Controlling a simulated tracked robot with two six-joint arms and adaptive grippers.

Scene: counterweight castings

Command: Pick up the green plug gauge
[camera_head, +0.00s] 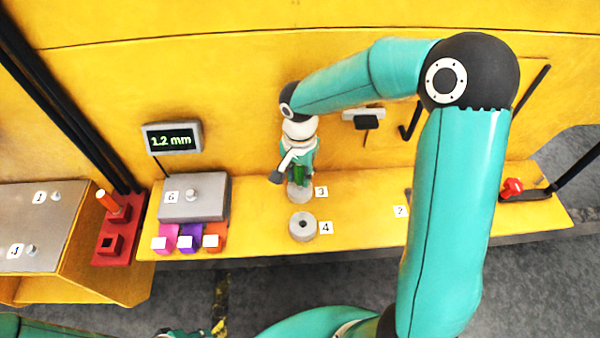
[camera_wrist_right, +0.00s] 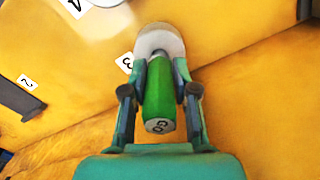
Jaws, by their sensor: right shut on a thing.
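The green plug gauge (camera_wrist_right: 158,98) is between the fingers of my right gripper (camera_wrist_right: 160,90), which is shut on it. In the head view the green gauge (camera_head: 299,175) shows partly, behind the fingers of my right gripper (camera_head: 296,178). It is at the round grey casting by label 3 (camera_head: 299,193). Its far end is hidden, so I cannot tell whether it is in the bore or above it. A teal and dark part of my left arm shows at the bottom edge; its fingers cannot be made out.
A grey casting with a hole (camera_head: 302,226) stands by label 4. A red holder (camera_head: 122,237) at left carries an orange-handled gauge (camera_head: 108,202) and has an empty square socket. A grey box (camera_head: 193,207) and a display reading 1.2 mm (camera_head: 172,139) stand nearby.

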